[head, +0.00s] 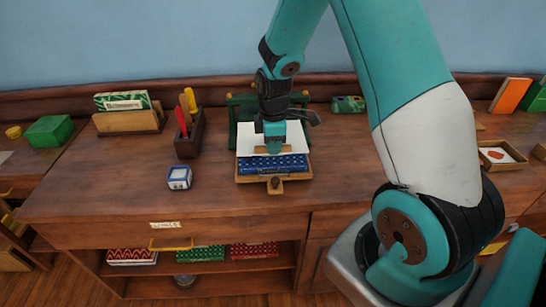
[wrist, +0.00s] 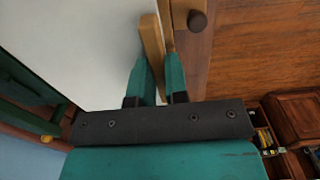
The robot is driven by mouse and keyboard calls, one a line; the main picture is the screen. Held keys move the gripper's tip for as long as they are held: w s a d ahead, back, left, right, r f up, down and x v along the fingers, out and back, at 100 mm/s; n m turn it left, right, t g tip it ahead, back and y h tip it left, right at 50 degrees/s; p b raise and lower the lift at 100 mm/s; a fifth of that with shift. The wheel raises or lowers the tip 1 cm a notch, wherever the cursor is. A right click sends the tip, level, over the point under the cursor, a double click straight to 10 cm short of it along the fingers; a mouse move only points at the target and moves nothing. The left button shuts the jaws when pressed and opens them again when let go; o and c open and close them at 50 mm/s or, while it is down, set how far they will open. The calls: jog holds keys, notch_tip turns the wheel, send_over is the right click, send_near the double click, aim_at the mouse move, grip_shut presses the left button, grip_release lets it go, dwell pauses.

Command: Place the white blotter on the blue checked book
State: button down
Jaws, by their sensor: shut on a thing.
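My gripper (head: 273,142) is shut on the wooden strip of the white blotter (head: 247,135), above the back of the desk top. In the wrist view, the strip (wrist: 152,45) lies between the teal fingers (wrist: 158,78), and the blotter's white face (wrist: 75,35) fills the left. The blue checked book (head: 272,167) lies flat on a wooden holder (head: 302,176) with a dark knob, just in front of and below the blotter. The blotter hides the book's back part. I cannot tell whether the two touch.
A green frame (head: 233,110) stands close behind the blotter. A pen box (head: 190,140) and a blue-white cube (head: 179,178) stand to the left. A letter rack (head: 130,122) is further left, and a framed picture tray (head: 500,156) is far right. The front left desk top is clear.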

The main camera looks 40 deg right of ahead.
jog(key=shift+f, duration=2.55)
jog(key=shift+f, duration=0.1)
jog(key=c, duration=1.1)
grip_release()
notch_tip(320, 180, up, 12)
jog(key=shift+f+b, duration=0.2)
jog(key=shift+b, duration=0.35)
jog(key=s+a+r+m+y, duration=0.1)
jog(key=s+a+r, duration=0.45)
jog(key=a, duration=0.25)
jog(key=s+a+r+m+y, duration=0.1)
jog(key=s+a+r, duration=0.3)
jog(key=s+a, duration=0.3)
jog(key=s+a+r, duration=0.1)
jog(key=s+a, duration=0.1)
jog(key=s, duration=0.1)
jog(key=s+a+r+m+y, duration=0.1)
jog(key=s+a, duration=0.2)
jog(key=s+a+r+m+y, duration=0.1)
jog(key=s+a, duration=0.1)
jog(key=s, duration=0.1)
jog(key=shift+s+a, duration=0.3)
jog(key=shift+s, duration=0.05)
